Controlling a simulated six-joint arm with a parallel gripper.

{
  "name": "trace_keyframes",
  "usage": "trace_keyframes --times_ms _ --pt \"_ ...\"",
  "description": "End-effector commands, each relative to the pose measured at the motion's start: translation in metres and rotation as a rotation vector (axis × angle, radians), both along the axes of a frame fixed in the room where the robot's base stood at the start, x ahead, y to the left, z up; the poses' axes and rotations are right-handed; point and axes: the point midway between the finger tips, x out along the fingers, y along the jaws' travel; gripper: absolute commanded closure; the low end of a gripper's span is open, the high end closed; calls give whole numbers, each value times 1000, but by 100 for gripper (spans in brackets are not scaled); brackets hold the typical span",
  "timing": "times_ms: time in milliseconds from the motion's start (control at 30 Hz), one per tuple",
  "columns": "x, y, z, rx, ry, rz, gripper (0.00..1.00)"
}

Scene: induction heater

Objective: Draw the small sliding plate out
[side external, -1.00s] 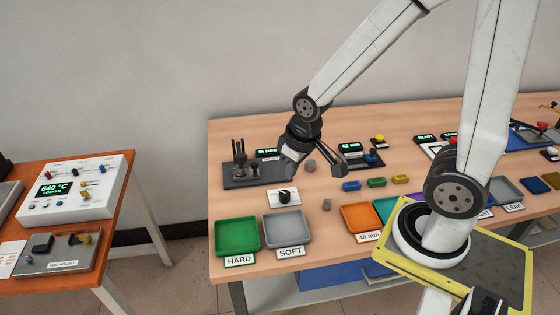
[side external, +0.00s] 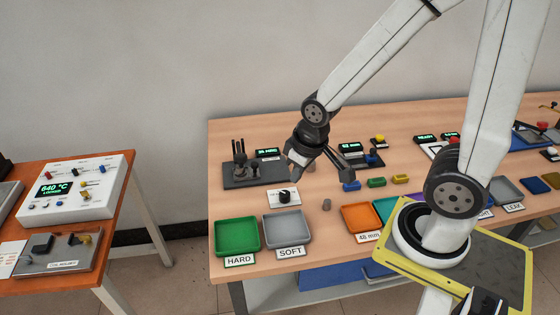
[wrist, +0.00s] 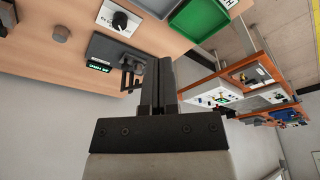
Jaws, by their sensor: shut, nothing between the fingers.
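The white heater box (side external: 78,188) stands on the orange table at the left, with a green 640 °C display and small coloured knobs. In front of it lies a grey base plate (side external: 30,262) with a dark block (side external: 42,243) and a yellow piece (side external: 84,239). I cannot tell which part is the small sliding plate. My gripper (wrist: 158,66) is shut and empty. In the side view it hangs over the wooden bench, well to the right of the heater. Heater and orange tables show small at the right of the wrist view.
A dark fixture (side external: 250,173) with upright prongs and a dial card (side external: 283,197) are near my gripper. Green (side external: 237,237), grey (side external: 287,228) and orange (side external: 361,217) trays line the bench front. A floor gap separates bench and orange table.

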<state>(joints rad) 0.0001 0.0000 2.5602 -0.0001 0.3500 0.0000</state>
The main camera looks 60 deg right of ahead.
Motion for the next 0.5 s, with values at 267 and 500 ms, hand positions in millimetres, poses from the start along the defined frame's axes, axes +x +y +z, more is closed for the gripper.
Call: trace_keyframes --times_ms 267,500 --pt "0 0 0 0 0 0 100" --pt "5 -1 0 6 3 -29 33"
